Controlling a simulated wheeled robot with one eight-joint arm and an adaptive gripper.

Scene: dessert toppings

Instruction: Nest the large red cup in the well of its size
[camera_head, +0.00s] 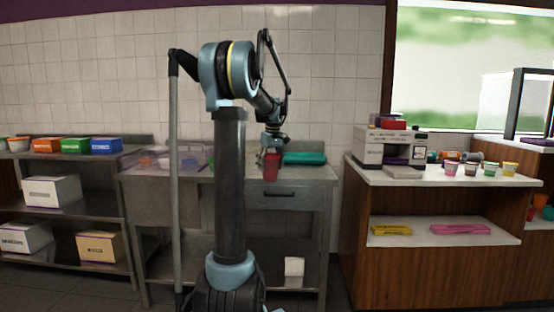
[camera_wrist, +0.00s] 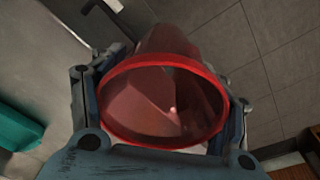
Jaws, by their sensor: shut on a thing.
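The large red cup (camera_head: 271,167) hangs in my gripper (camera_head: 271,150), in front of the steel table's edge, above the drawer front. In the wrist view the red cup (camera_wrist: 160,100) fills the middle, its open rim facing the camera and its inside looking empty. My gripper's fingers (camera_wrist: 162,120) lie on both sides of the cup and are shut on it. No well that I can identify shows in either view.
A teal case (camera_head: 305,158) lies on the steel table (camera_head: 225,172), with a clear bin (camera_head: 185,158) at its left. Several small cups stand on the right counter (camera_head: 440,180) beside a machine (camera_head: 390,147). Boxes fill the left shelf (camera_head: 65,208).

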